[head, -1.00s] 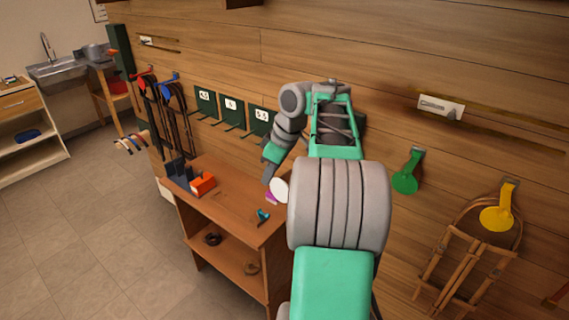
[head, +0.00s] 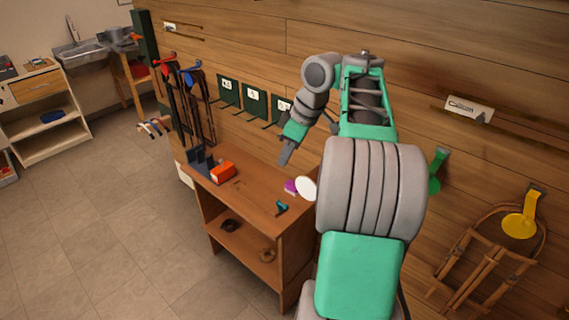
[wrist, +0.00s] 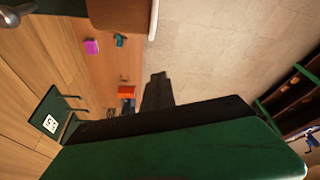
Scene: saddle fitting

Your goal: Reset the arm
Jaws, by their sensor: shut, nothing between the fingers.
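My gripper (head: 285,156) is shut with nothing in it. In the head view it points down and hangs above the back part of a wooden bench (head: 248,200), in front of the plank wall. In the wrist view its dark closed fingers (wrist: 158,92) point toward the floor and bench, touching nothing that I can see. My grey and green arm is raised and bent, and it hides part of the wall and the bench's right end.
On the bench are an orange box (head: 222,172), a purple item (head: 290,186), a white disc (head: 306,188) and a teal item (head: 281,207). Green numbered racks (head: 254,101) and hanging straps (head: 171,90) line the wall. The tiled floor (head: 110,220) at left is clear.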

